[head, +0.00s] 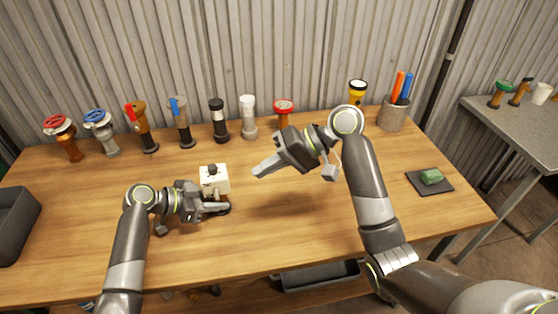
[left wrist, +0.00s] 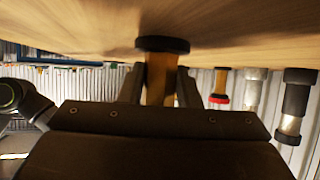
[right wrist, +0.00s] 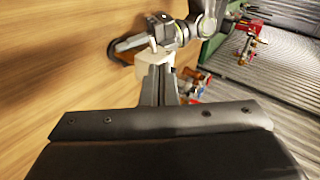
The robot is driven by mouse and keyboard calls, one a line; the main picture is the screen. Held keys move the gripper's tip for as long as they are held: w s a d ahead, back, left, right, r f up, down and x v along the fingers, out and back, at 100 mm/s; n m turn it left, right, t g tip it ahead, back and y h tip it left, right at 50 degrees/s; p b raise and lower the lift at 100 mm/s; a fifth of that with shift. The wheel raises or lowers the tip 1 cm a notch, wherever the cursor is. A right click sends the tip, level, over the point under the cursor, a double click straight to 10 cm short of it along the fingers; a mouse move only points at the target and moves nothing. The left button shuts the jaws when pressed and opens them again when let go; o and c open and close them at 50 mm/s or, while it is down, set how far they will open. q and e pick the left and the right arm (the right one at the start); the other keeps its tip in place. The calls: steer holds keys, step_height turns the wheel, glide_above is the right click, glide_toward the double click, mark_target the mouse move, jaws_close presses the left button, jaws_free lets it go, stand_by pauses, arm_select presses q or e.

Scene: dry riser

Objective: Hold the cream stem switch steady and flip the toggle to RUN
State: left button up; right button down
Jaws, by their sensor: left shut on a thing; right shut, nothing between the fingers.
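The cream stem switch (head: 214,183) stands upright on the table, a pale box with a small black part (head: 212,169) on top. I cannot read its RUN marking or the toggle's position. My left gripper (head: 222,208) is low at the switch, shut on its stem. In the left wrist view the tan stem (left wrist: 160,78) is between the fingers, with its round black base (left wrist: 162,44) on the wood. My right gripper (head: 260,173) is shut and empty, above the table to the right of the switch. In the right wrist view its fingers (right wrist: 158,72) partly cover the cream box (right wrist: 141,68).
Several valves and stem fittings (head: 183,123) line the back of the table (head: 290,225). A grey cup (head: 393,115) holds orange and blue handles. A green block (head: 431,176) lies on a dark pad at right. A dark bin (head: 14,225) is at left. The front middle is clear.

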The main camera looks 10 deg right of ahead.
steer(key=shift+v, duration=1.85)
steer(key=shift+s, duration=0.1)
arm_select(q)
steer(key=o, duration=0.8)
